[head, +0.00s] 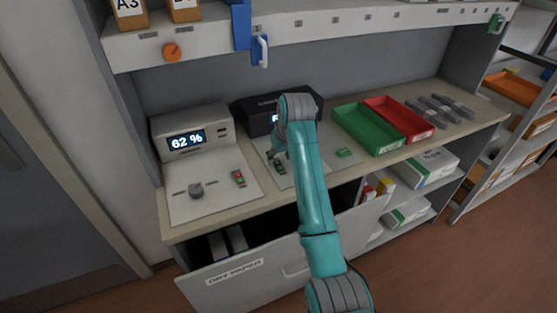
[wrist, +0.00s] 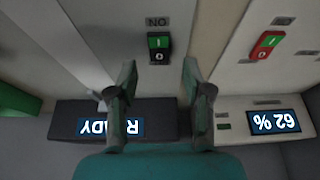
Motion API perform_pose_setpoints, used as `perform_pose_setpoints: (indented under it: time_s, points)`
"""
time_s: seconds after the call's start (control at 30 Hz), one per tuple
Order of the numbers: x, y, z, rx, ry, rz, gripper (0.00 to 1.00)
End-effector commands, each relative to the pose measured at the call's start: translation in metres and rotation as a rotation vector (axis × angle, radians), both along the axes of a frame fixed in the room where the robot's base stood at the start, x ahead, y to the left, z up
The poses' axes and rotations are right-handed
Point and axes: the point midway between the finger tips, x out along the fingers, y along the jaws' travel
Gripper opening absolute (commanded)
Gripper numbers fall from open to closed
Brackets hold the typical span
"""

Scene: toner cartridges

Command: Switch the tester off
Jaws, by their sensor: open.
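Two lit devices stand on the bench; no readable label says which is the tester. The dark box (head: 262,116) reads "READY" in the wrist view (wrist: 110,127). Its pale panel carries a black switch (wrist: 158,47) with a green "I" half and a black "O" half, labelled "ON" upside down in that view.
A green tray (head: 350,132) and a red tray (head: 381,104) stand to the right, with grey cartridges (head: 447,107) beyond. A small green piece (head: 344,152) lies in front of the trays. A blue lever (head: 260,50) and an orange knob (head: 171,51) are on the shelf above. A drawer (head: 289,262) stands open below.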

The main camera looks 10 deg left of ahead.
Motion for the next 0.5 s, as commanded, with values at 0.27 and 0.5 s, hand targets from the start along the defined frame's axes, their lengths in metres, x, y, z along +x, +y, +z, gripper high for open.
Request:
perform_pose_setpoints:
  time_s: [0.27,0.5]
  points:
    - [0.008,0.005,-0.023,0.0,0.0,0.0,0.5]
    - [0.009,0.006,-0.026,0.001,-0.001,0.0,0.5]
